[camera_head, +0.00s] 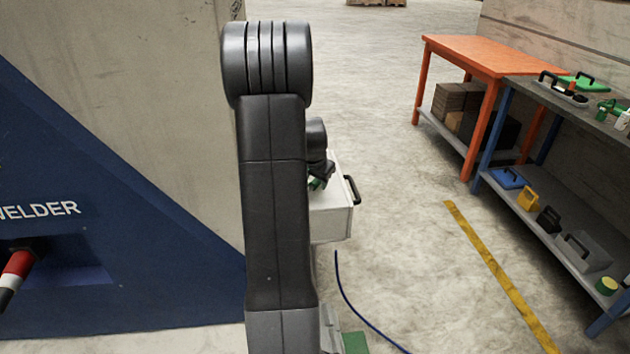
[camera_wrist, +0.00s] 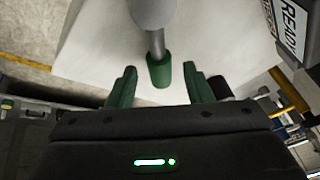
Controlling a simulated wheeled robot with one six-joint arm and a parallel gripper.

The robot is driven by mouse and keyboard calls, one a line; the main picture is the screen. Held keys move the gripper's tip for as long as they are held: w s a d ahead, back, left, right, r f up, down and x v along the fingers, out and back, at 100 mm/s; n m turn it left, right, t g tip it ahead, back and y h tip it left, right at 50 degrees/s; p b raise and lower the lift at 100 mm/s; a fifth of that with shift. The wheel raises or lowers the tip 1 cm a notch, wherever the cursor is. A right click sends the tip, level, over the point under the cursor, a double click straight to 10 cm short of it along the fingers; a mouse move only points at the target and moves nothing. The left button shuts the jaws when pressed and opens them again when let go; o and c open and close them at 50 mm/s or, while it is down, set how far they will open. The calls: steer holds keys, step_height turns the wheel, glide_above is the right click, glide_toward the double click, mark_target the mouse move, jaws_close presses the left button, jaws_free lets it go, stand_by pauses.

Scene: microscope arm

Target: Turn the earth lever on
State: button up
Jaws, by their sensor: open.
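In the wrist view a grey lever with a green tip (camera_wrist: 159,72) stands out from a white box (camera_wrist: 95,45). I take it to be the earth lever. My gripper (camera_wrist: 160,84) is open, with one green finger on each side of the green tip and gaps between. I cannot tell whether the fingers reach deep enough to be level with it. In the head view the white box (camera_head: 332,222) is partly behind my arm, and my gripper (camera_head: 318,183) is over its top. The lever is hidden there.
The box has a black handle (camera_head: 352,190) on its right side. A sign reading READY (camera_wrist: 291,28) shows in the wrist view. A blue cable (camera_head: 342,290) lies on the floor. A blue welder panel (camera_head: 120,240) stands left; an orange table (camera_head: 480,55) and a shelved bench stand right.

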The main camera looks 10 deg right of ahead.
steer(key=shift+w+f, duration=0.2)
steer(key=shift+f, duration=0.3)
jaws_close()
